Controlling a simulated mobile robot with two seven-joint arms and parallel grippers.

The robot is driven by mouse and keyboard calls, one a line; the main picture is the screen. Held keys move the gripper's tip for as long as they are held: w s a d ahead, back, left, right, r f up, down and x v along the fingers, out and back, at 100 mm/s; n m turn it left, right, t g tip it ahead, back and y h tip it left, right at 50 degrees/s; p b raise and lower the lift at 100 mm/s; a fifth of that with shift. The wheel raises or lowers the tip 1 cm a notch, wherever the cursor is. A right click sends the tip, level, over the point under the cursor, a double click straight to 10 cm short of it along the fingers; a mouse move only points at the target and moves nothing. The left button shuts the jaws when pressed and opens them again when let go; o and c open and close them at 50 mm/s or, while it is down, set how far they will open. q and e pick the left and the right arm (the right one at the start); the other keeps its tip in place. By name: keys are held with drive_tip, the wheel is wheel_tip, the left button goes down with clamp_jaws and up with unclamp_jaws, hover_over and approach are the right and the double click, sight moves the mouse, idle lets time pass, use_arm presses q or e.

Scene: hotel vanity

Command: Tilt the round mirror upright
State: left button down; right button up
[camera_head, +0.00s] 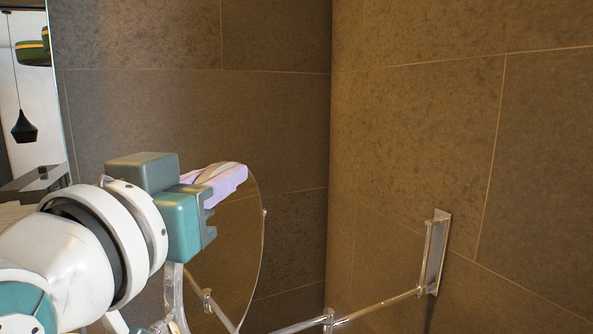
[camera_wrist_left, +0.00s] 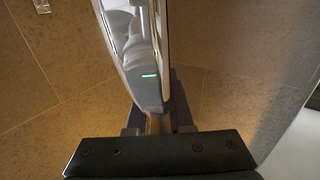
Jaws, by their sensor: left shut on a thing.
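The round mirror (camera_head: 240,250) is in the lower middle of the head view, on a jointed chrome arm (camera_head: 380,303). It shows as a narrow, slightly tilted oval, its left part hidden behind my left arm. My left gripper (camera_head: 225,183) is at the mirror's upper rim, its pale purple fingers shut on it. In the left wrist view the mirror (camera_wrist_left: 135,45) runs up from between the fingers (camera_wrist_left: 160,118), one on each side of the rim. Its left face reflects a white arm. My right gripper is in neither view.
The chrome arm runs to a wall bracket (camera_head: 435,252) on the right brown tiled wall (camera_head: 420,130). Another tiled wall (camera_head: 190,110) stands behind the mirror. A bright strip at the far left shows a dark pendant lamp (camera_head: 24,127). The space above the mirror is clear.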

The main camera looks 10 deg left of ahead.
use_arm(q)
drive_tip(key=c, duration=0.8)
unclamp_jaws()
drive_tip(key=shift+s, duration=0.15)
drive_tip(key=s+b, duration=0.1)
drive_tip(key=s, duration=0.1)
drive_tip(key=s+b, duration=0.1)
drive_tip(key=s, duration=0.1)
drive_tip(key=s+b, duration=0.1)
drive_tip(key=s, duration=0.1)
drive_tip(key=shift+s+a+f+b, duration=0.15)
drive_tip(key=shift+a+f+b, duration=0.05)
drive_tip(key=shift+f+b, duration=0.15)
drive_tip(key=shift+s+a+r+p, duration=0.1)
drive_tip(key=shift+s+r+p, duration=0.15)
drive_tip(key=shift+s+p, duration=0.25)
drive_tip(key=shift+s+r+p, duration=0.25)
drive_tip(key=shift+s+p, duration=0.15)
drive_tip(key=shift+s, duration=0.15)
drive_tip(key=shift+s+f+p, duration=0.1)
drive_tip(key=shift+s+p, duration=0.3)
drive_tip(key=shift+s, duration=0.25)
